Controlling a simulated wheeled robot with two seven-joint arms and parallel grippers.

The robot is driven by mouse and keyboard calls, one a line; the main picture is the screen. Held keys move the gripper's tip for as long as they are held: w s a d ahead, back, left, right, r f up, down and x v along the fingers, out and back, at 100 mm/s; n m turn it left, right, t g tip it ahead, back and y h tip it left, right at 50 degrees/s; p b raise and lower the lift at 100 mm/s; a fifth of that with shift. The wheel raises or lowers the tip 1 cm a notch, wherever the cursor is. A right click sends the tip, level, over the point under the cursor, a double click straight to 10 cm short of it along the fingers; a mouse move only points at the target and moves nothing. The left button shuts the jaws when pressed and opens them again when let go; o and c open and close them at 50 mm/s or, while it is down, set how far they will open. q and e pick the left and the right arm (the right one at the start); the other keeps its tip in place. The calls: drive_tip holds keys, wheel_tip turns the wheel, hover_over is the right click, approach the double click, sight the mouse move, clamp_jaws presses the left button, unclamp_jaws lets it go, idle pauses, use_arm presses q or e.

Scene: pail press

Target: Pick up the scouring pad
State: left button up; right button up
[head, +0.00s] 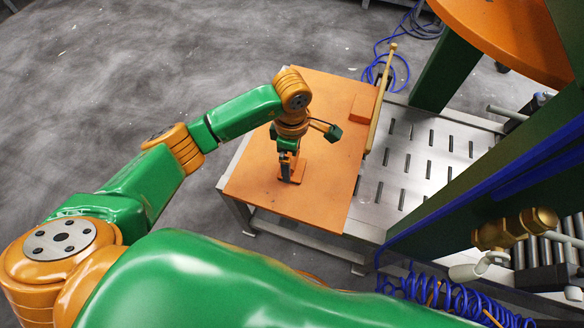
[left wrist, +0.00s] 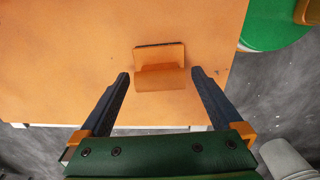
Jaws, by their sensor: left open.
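An orange block-like piece with a dark strip along its far edge, which I take for the scouring pad (left wrist: 160,56), is on the orange table top (left wrist: 60,60) in the left wrist view. Its colour nearly matches the table. My left gripper (left wrist: 160,74) is open, with its two dark fingers on either side of the piece's near part, apart from it. In the head view my left gripper (head: 287,178) points down at the orange table top (head: 255,180), and an orange patch of the piece (head: 299,171) shows beside the fingers. My right gripper is not in view.
Another flat orange block (head: 363,108) lies near the table's far right corner. A tan bar (head: 380,95) runs along the right edge, beside a slotted metal platform (head: 425,150). A green machine frame and blue hoses (head: 440,295) stand right. The table's left part is clear.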

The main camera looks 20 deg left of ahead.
sight(295, 181)
use_arm(q)
drive_tip(key=shift+f, duration=0.7)
drive_tip(key=shift+d, duration=0.1)
drive_tip(key=c, duration=1.4)
drive_tip(key=shift+r, duration=0.3)
wheel_tip(295, 181, up, 3)
drive_tip(key=shift+w+f+p, duration=0.1)
drive_tip(key=shift+p, duration=0.45)
drive_tip(key=s+d+r+p, duration=0.3)
drive_tip(key=s+d+r, duration=0.3)
drive_tip(key=s+r, duration=0.3)
drive_tip(key=s, duration=0.3)
drive_tip(key=shift+s+d+r+p, duration=0.3)
drive_tip(key=shift+r, duration=0.05)
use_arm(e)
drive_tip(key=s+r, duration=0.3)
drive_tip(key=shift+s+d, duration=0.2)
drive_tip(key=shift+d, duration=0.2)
